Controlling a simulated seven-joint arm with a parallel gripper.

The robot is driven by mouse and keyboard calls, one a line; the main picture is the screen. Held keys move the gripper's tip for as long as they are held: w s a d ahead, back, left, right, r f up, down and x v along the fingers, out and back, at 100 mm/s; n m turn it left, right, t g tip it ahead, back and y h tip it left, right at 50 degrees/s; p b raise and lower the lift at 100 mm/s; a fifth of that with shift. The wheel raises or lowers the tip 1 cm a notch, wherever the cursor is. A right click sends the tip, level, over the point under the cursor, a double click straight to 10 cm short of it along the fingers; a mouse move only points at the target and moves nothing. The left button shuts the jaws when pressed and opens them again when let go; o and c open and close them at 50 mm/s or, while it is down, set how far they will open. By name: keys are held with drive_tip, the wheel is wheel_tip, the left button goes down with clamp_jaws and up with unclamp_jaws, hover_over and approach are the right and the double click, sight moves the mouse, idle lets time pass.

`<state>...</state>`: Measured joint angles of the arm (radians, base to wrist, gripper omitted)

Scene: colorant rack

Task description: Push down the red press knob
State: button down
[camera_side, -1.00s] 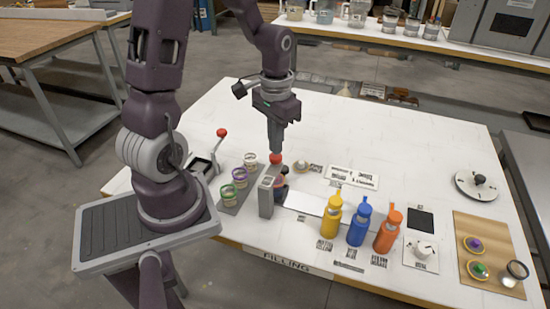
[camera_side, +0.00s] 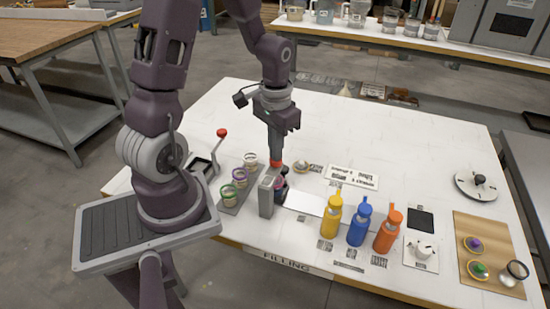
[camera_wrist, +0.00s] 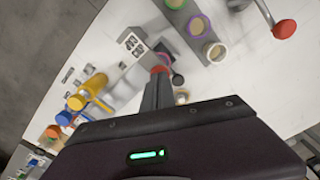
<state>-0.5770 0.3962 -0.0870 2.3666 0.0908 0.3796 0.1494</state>
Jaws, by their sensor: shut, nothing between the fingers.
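The red press knob (camera_side: 275,164) sits at the top of a grey upright press stand (camera_side: 266,196). My gripper (camera_side: 275,156) is shut and empty, pointing down, with its fingertips on or right above the knob; contact appears likely but the tips hide part of its top. In the wrist view the red knob (camera_wrist: 159,69) shows just beyond my closed fingertips (camera_wrist: 160,77). A dark container (camera_side: 282,188) stands beside the press stand, partly hidden by it.
A rack (camera_side: 230,208) with 3 ringed cups stands left of the press. A red-balled lever (camera_side: 221,132) rises further left. Yellow (camera_side: 332,218), blue (camera_side: 359,224) and orange (camera_side: 387,232) bottles stand to the right. The table behind is mostly clear.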

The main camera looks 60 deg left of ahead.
drive_tip(key=shift+r, duration=1.05)
wheel_tip(320, 180, up, 3)
drive_tip(key=shift+d+r, duration=0.15)
drive_tip(key=shift+r, duration=0.55)
drive_tip(key=s+d+r+m+t, duration=0.3)
drive_tip(key=s+d+r+t, duration=0.2)
drive_tip(key=s+d+r, duration=0.5)
drive_tip(key=d+r, duration=0.2)
drive_tip(key=d, duration=0.1)
drive_tip(key=shift+s+d+r+t, duration=0.15)
drive_tip(key=shift+s+r+t, duration=0.15)
drive_tip(key=shift+s, duration=0.1)
